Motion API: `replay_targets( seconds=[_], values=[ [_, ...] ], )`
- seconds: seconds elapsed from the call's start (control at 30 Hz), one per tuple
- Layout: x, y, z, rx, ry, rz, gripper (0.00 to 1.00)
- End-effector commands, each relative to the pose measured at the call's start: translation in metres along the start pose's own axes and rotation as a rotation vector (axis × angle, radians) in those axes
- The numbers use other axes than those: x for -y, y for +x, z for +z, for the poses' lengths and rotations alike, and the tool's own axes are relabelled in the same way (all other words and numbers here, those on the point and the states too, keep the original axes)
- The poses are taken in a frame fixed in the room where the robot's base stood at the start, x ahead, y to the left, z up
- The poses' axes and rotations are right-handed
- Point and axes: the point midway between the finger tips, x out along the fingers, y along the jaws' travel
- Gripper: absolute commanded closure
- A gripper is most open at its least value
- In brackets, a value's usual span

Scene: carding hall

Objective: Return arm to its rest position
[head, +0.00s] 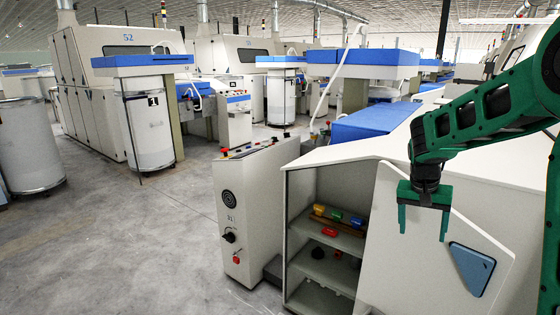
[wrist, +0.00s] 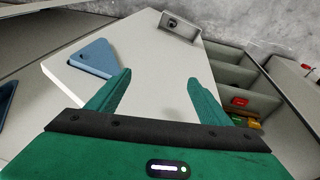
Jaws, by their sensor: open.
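My gripper (head: 423,222) is green and hangs from my green arm at the right of the head view. Its two fingers are apart with nothing between them. It is in front of an open white cabinet door (head: 398,270) that carries a blue triangular plate (head: 472,268). In the wrist view my gripper (wrist: 158,92) shows both fingers spread over the pale door (wrist: 145,70), with the blue plate (wrist: 95,62) left of them. I cannot tell how far the fingers are from the door.
The open cabinet has shelves (head: 345,240) holding yellow, blue, green and red items (head: 338,216). A white control box (head: 250,215) with knobs stands left of it. Bare concrete floor (head: 130,240) lies further left. Carding machines and white cans (head: 150,130) stand behind.

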Motion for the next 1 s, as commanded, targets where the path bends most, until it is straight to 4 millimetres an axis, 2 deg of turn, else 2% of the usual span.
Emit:
replay_targets(
  seconds=[0.03,0.2,0.37,0.5,0.7,0.8,0.9,1.0],
  values=[
    [-0.022,-0.010,0.011,0.011,0.003,0.000,0.27],
    [-0.084,-0.032,0.057,0.062,0.000,-0.005,0.27],
    [-0.134,-0.047,0.110,0.113,-0.003,-0.022,0.27],
    [-0.169,-0.055,0.161,0.158,-0.008,-0.048,0.27],
    [-0.202,-0.059,0.232,0.214,-0.023,-0.098,0.27],
    [-0.210,-0.058,0.258,0.232,-0.029,-0.119,0.27],
    [-0.212,-0.058,0.276,0.244,-0.036,-0.133,0.27],
    [-0.214,-0.057,0.283,0.251,-0.039,-0.140,0.27]
  ],
)
